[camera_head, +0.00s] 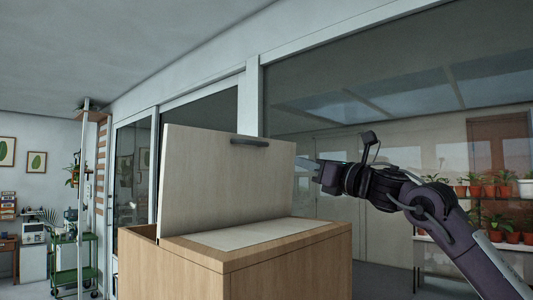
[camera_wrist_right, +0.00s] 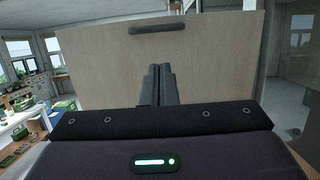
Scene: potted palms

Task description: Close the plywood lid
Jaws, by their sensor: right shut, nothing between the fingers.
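The plywood lid (camera_head: 225,185) stands raised and steeply tilted above the wooden box (camera_head: 275,265), with a dark handle (camera_head: 249,142) near its upper edge. The lid (camera_wrist_right: 90,65) also fills much of the right wrist view, with its handle (camera_wrist_right: 159,29) at the top. My right gripper (camera_head: 304,166) is beside the lid's right edge in the head view. Its fingers (camera_wrist_right: 157,85) are together and empty, pointing at the lid's face below the handle. I cannot tell whether they touch it. My left gripper is not in view.
A pale panel (camera_head: 265,234) lies on the box top, and a dark gap (camera_head: 146,232) shows at its left. Potted plants (camera_head: 492,188) stand on shelves at the right. A green cart (camera_head: 75,262) stands at the far left. Glazed walls are behind the box.

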